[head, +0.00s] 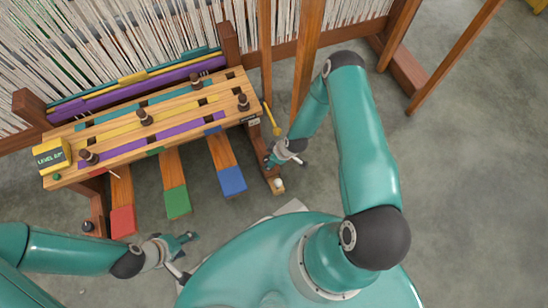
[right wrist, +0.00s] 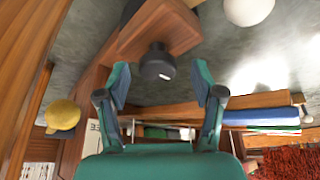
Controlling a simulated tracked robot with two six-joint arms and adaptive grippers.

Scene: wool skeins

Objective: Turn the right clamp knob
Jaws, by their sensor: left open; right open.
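A dark round knob (right wrist: 157,62) stands on the end of a wooden bar in the right wrist view. I take it to be the right clamp knob; in the head view I cannot make it out near my gripper. My right gripper (head: 284,162) is open beside the right end of the wooden frame. In the right wrist view its two fingers (right wrist: 160,88) point toward the knob, one on each side, apart from it. A matching dark knob (head: 88,227) sits low at the left of the frame. My left gripper (head: 186,257) is open and empty above the floor.
The slatted wooden top (head: 165,104) carries several dark pegs and a yellow level box (head: 51,155). Red (head: 123,221), green (head: 177,201) and blue (head: 232,180) pedals stick out in front. A yellow-headed piece (head: 276,131) stands close to my right gripper.

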